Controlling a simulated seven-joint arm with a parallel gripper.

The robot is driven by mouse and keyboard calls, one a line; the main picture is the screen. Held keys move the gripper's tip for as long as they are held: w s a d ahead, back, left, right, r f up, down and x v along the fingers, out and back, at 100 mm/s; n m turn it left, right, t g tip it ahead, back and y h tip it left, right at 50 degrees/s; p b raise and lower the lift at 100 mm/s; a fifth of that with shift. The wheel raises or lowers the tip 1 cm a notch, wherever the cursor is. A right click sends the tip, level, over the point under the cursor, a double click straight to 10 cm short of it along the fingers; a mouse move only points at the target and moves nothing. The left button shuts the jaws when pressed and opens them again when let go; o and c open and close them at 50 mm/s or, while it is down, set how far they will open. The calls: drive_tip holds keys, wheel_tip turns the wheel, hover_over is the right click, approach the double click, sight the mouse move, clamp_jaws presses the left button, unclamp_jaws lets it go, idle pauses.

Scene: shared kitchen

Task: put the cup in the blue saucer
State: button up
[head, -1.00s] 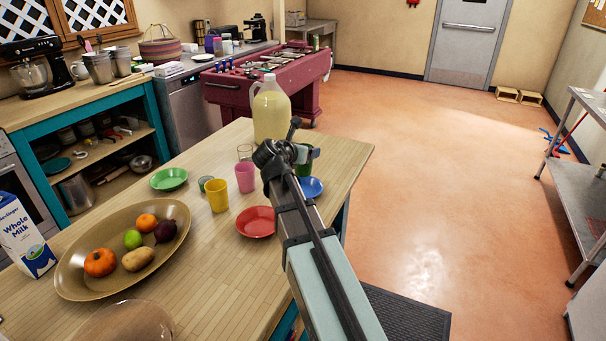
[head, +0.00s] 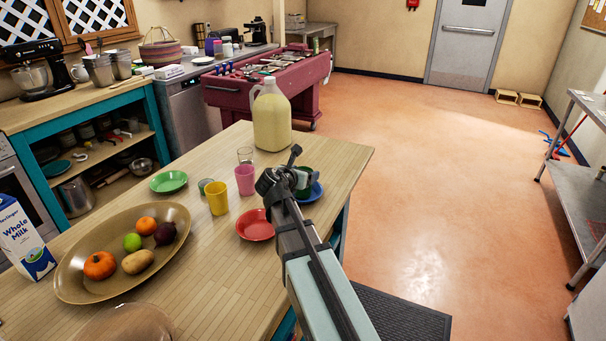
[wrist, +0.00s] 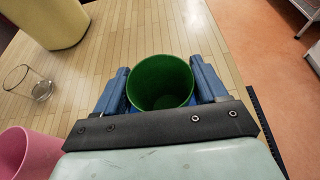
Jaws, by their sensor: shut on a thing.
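A green cup (wrist: 160,84) stands between the two blue fingers of my gripper (wrist: 162,92) in the wrist view, its open rim facing the camera. My gripper is shut on it. In the head view the green cup (head: 307,174) is partly hidden behind my wrist. The blue saucer (head: 316,193) lies on the table near its right edge. The cup is over the saucer and covers part of it. I cannot tell whether the cup's base touches the saucer.
A red saucer (head: 255,226), a pink cup (head: 245,180), a yellow cup (head: 217,198) and a clear glass (head: 245,155) are to the left. A large yellowish jug (head: 271,118) stands behind. A fruit platter (head: 75,283) is at front left.

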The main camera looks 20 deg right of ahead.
drive_tip(key=shift+f, duration=0.15)
drive_tip(key=o, duration=1)
drive_tip(key=shift+o, duration=0.2)
drive_tip(key=v, duration=1.2)
drive_tip(key=shift+r, duration=0.25)
